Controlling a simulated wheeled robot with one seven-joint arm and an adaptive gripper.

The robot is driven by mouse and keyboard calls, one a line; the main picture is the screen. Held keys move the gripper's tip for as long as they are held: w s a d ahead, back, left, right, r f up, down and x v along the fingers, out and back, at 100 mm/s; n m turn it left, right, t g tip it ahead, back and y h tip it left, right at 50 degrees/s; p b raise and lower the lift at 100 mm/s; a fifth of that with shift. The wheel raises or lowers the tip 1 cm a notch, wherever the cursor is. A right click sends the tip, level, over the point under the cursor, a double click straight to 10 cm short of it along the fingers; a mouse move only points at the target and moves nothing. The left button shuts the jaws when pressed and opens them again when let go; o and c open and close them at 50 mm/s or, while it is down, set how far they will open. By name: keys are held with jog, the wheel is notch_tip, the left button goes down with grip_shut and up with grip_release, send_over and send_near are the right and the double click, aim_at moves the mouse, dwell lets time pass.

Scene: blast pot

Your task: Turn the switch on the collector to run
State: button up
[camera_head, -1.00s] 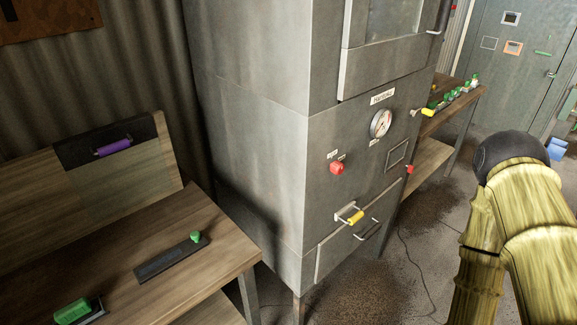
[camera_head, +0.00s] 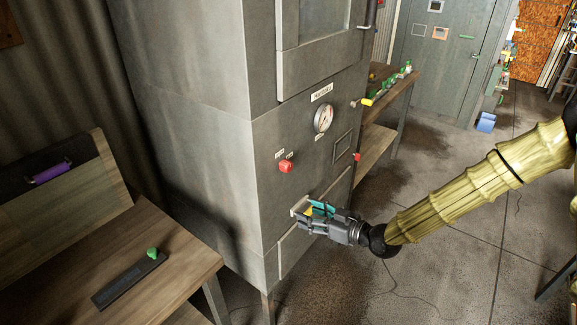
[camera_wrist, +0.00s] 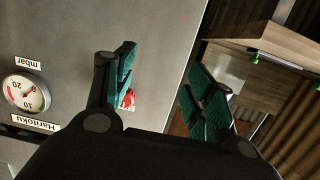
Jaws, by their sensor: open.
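The collector (camera_head: 205,170) is a tall grey metal cabinet with a dial gauge and small labels. Its red switch knob (camera_head: 285,166) sits on the front face, below and left of the gauge, with two small labels above it. The label text is too small to read. My gripper (camera_head: 312,210) is open and empty, below and right of the knob, in front of the yellow-handled latch, which it mostly hides. In the wrist view, the red knob (camera_wrist: 129,100) shows beside the left teal-padded finger, partly hidden by it, and not between the fingertips (camera_wrist: 160,80).
The pressure gauge (camera_head: 324,118) is above right of the knob. A second red knob (camera_head: 357,157) is near the cabinet's right edge. A wooden bench (camera_head: 180,250) stands at the left, another (camera_head: 376,145) behind at the right. The floor (camera_head: 450,210) at the right is mostly open.

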aim_at(290, 167)
jog(key=w+d+r+n+t+y, duration=0.1)
jog(key=w+r+n, duration=0.1)
jog(key=r, duration=0.3)
jog(key=w+d+r+n+y, duration=0.1)
jog(key=w+r, duration=0.2)
jog(key=r, duration=0.1)
jog(key=p+x, duration=0.1)
jog(key=x, duration=0.2)
jog(key=p+x, duration=0.2)
jog(key=x, duration=0.2)
jog(key=p+x, duration=0.1)
jog(key=x, duration=0.2)
jog(key=shift+a+r+p, duration=0.25)
jog(key=shift+a+p, duration=0.1)
jog(key=shift+a, duration=0.15)
jog(key=c, duration=1)
